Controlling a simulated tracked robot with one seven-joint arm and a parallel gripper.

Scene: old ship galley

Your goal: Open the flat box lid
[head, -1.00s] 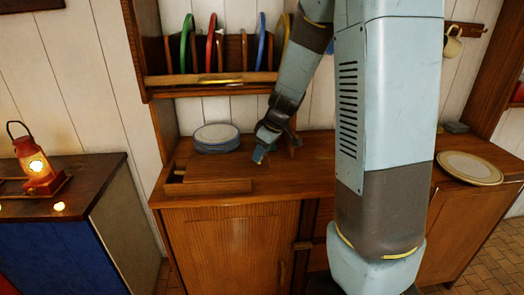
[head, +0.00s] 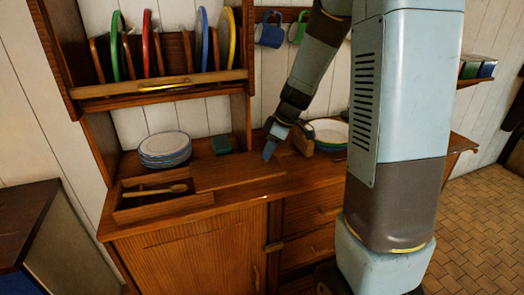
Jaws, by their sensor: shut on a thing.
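The flat wooden box (head: 138,214) lies on the counter at the left in the head view. Its left part is uncovered, and a wooden spoon (head: 160,190) lies inside. The flat lid (head: 228,174) extends to the right of this opening, level with the box top. My gripper (head: 269,151) points down at the right end of the lid and is shut on it. The exact grip on the lid is too small to make out.
A stack of plates (head: 165,150) stands behind the box, with a small green block (head: 222,145) beside it. A wooden block (head: 303,141) and a bowl (head: 330,133) stand right of my gripper. A plate rack (head: 165,88) hangs above.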

